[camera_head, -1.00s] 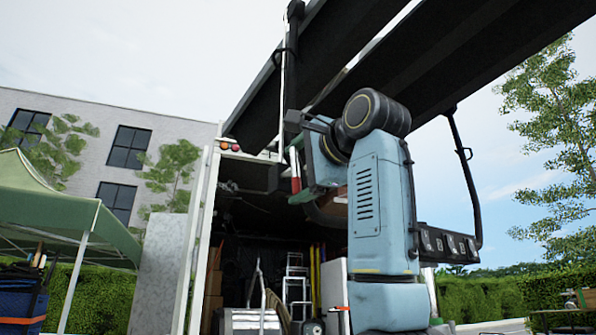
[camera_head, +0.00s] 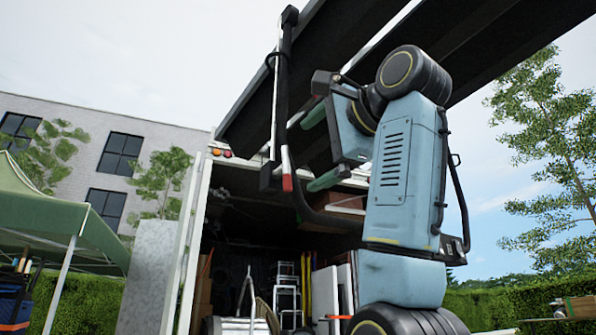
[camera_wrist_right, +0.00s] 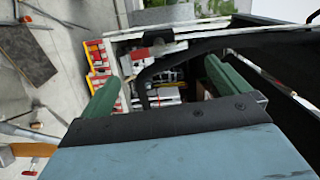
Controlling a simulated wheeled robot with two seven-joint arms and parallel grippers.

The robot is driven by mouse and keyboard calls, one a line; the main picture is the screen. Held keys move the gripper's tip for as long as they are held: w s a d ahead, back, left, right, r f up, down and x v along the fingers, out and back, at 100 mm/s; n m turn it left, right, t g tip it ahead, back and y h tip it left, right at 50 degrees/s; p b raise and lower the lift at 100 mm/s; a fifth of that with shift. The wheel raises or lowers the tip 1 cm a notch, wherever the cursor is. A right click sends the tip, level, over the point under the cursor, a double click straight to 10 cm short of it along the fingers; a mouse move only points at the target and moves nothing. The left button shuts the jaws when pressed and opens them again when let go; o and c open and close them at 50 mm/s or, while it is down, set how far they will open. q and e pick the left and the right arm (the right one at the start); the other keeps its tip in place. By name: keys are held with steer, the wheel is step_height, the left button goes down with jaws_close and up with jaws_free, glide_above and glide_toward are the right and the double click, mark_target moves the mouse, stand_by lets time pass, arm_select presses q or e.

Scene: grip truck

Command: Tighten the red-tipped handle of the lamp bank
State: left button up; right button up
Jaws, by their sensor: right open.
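The handle with the red tip (camera_head: 287,183) hangs at the lower end of a black upright bracket below the lamp bank (camera_head: 330,60), a large dark beam overhead. Its white part shows above the red tip. My right gripper (camera_head: 314,148) is to the right of the handle, its two green fingers spread apart and pointing left. Nothing shows between them. In the right wrist view the red tip (camera_wrist_right: 140,54) shows beyond the open fingers (camera_wrist_right: 162,88), nearer the left one. My left gripper is not in view.
A black curved bar (camera_head: 325,218) runs from the bracket behind my right arm. An open truck box (camera_head: 185,250) with ladders (camera_head: 287,290) and gear stands behind. A green canopy (camera_head: 60,205) is at left. Open air lies left of the handle.

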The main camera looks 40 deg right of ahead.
steer(key=s+b, duration=0.1)
steer(key=s, duration=0.4)
stand_by(0.6)
